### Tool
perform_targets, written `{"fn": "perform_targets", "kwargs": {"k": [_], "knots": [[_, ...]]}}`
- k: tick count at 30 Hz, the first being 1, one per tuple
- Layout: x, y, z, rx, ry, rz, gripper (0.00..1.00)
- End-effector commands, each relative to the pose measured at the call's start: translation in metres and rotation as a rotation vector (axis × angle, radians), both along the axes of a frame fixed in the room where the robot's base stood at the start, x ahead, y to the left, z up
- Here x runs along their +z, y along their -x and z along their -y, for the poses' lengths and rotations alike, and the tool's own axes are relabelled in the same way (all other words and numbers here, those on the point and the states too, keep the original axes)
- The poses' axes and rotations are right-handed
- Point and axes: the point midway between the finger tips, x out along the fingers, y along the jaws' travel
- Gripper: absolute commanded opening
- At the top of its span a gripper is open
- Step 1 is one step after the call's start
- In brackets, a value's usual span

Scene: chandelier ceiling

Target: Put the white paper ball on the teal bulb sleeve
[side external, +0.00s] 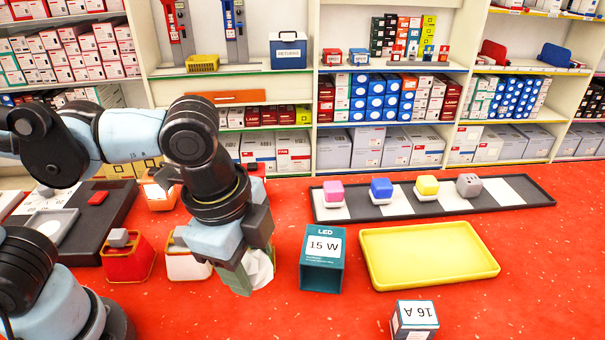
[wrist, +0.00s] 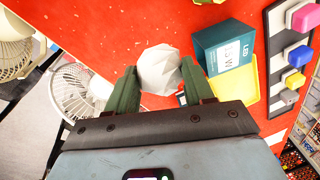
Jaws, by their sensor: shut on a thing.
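The white paper ball (wrist: 159,70) is between the green fingers of my gripper (wrist: 160,82), which is shut on it. In the side view the ball (side external: 260,268) is partly hidden behind my gripper (side external: 254,272), held above the red surface. The teal bulb sleeve (side external: 322,262), marked LED 15 W, stands upright just right of my gripper, apart from it. The sleeve also shows in the wrist view (wrist: 225,47), right of the ball.
A yellow tray (side external: 428,284) lies right of the sleeve. A small 16 A box (side external: 414,318) is at the front. A dark rack (side external: 515,190) with coloured blocks lies behind. Red and white bins (side external: 127,262) stand to the left. Red floor is clear between sleeve and front box.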

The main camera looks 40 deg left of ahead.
Motion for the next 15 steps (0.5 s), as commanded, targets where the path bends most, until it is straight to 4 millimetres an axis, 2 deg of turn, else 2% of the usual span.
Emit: {"fn": "perform_targets", "kwargs": {"k": [6,10,15], "knots": [[0.04,-0.033,0.042,-0.195,0.0,-0.001,0.24],[0.055,-0.047,0.06,-0.286,0.001,0.001,0.24],[0.062,-0.058,0.07,-0.345,0.0,0.002,0.24]]}}
